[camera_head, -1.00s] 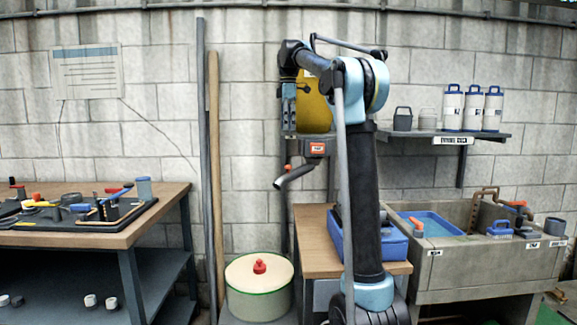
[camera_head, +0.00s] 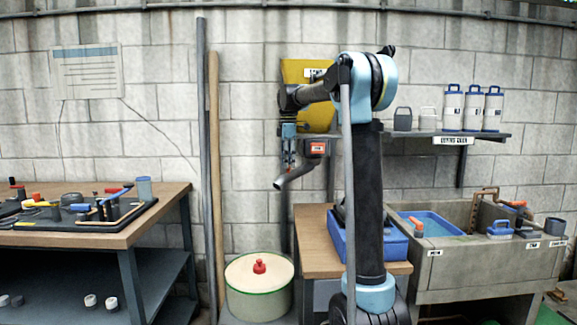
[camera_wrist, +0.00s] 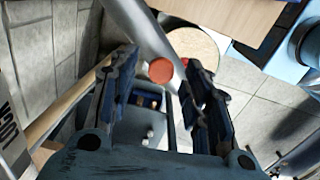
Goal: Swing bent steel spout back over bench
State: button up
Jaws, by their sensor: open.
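The bent steel spout (camera_head: 297,172) hangs below a block with an orange label, under the yellow tank (camera_head: 318,97) on the wall. Its free end points down and left, above the gap between the lidded drum and the wooden bench (camera_head: 318,240). My gripper (camera_head: 289,165) is just above and at the spout's left part. In the wrist view my gripper (camera_wrist: 162,62) is open, with the grey spout (camera_wrist: 138,25) running between and beyond its fingers. An orange-red disc (camera_wrist: 161,70) shows at the spout's end. I cannot tell whether a finger touches the spout.
A cream drum (camera_head: 259,285) with a red knob stands on the floor below the spout. A blue tray (camera_head: 385,245) sits on the bench. A steel pole (camera_head: 202,150) and a wooden pole (camera_head: 215,150) lean left. A sink (camera_head: 480,260) stands right.

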jog(key=shift+f, duration=0.5)
grip_shut()
jog(key=shift+s, duration=0.1)
